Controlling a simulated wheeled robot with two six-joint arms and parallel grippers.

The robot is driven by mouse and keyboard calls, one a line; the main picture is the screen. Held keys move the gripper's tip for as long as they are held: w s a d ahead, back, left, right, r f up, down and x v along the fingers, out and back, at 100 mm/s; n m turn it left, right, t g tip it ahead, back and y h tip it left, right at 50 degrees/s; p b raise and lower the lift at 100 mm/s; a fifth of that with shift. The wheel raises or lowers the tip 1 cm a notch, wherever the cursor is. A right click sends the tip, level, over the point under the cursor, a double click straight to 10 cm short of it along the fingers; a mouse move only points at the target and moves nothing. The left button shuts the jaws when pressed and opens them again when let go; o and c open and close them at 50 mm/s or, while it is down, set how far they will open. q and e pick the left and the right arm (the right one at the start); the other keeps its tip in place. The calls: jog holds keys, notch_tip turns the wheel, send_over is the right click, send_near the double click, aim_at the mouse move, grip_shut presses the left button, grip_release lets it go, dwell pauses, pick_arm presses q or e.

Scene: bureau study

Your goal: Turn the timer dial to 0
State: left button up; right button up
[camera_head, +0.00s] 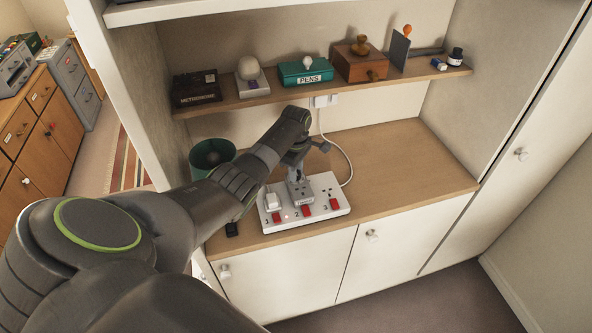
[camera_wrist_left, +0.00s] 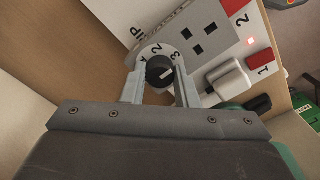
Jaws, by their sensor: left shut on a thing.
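A grey plug-in timer (camera_head: 301,196) sits in the middle socket of the white power strip (camera_head: 331,187) on the wooden counter. In the left wrist view, the timer's grey face (camera_wrist_left: 204,36) carries a socket and a small black dial (camera_wrist_left: 159,71) on a pale numbered ring. The figures 2 and 3 read clearly. A white mark on the dial points right, roughly to the side where the 3 stands. My left gripper (camera_head: 297,174) reaches down over the timer. Its two fingers are shut on the dial, one on each side. My right gripper is out of view.
A white plug (camera_head: 272,201) fills the socket beside the timer, and red switches line the strip's front. A green bin (camera_head: 212,156) stands to the left. The shelf (camera_head: 320,88) above holds several desk items. The counter's right part (camera_head: 405,165) is clear.

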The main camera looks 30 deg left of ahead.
pick_arm(q)
jog(key=o, duration=1)
jog(key=shift+r, duration=0.1)
notch_tip(320, 180, up, 17)
jog(key=shift+r, duration=0.15)
dwell(0.4)
